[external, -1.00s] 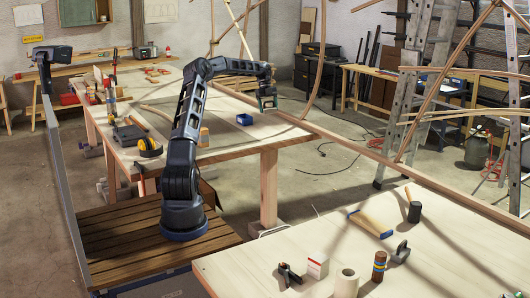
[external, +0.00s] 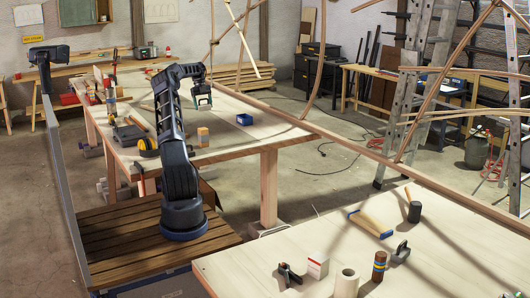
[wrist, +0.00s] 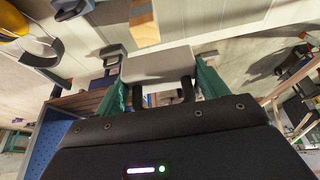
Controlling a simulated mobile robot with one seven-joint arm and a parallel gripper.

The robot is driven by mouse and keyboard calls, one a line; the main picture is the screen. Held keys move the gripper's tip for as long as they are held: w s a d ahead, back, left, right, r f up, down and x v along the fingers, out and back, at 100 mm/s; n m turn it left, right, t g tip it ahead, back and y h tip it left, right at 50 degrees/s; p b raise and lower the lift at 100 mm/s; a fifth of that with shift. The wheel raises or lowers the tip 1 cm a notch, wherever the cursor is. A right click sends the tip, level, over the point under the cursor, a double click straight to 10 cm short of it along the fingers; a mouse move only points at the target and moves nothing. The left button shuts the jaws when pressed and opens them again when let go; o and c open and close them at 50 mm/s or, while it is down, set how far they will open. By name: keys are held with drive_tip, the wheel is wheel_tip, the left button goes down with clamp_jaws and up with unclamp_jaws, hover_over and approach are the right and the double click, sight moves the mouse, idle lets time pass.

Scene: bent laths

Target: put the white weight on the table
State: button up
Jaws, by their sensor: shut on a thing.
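My gripper (external: 203,101) is above the long wooden table (external: 228,142) in the external view, with its fingers pointing down. In the wrist view my gripper (wrist: 161,77) is shut, its green fingers on either side of a pale block, which looks like the white weight (wrist: 158,64). The gripper appears clear of the tabletop.
Bare tabletop lies between the block and the bin.

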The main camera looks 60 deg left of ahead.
drive_tip(key=s+a, duration=0.4)
drive_tip(key=s, duration=0.4)
drive_tip(key=s+a, duration=0.5)
drive_tip(key=s, duration=0.4)
drive_tip(key=shift+n, duration=0.3)
drive_tip(key=f, duration=2)
drive_tip(key=shift+w+d+f, duration=0.1)
drive_tip(key=shift+w+f, duration=0.1)
drive_tip(key=shift+f, duration=0.2)
drive_tip(key=o, duration=1.6)
drive_tip(key=shift+f, duration=0.15)
drive_tip(key=shift+c, duration=0.2)
drive_tip(key=v, duration=1.2)
drive_tip(key=shift+s, duration=0.15)
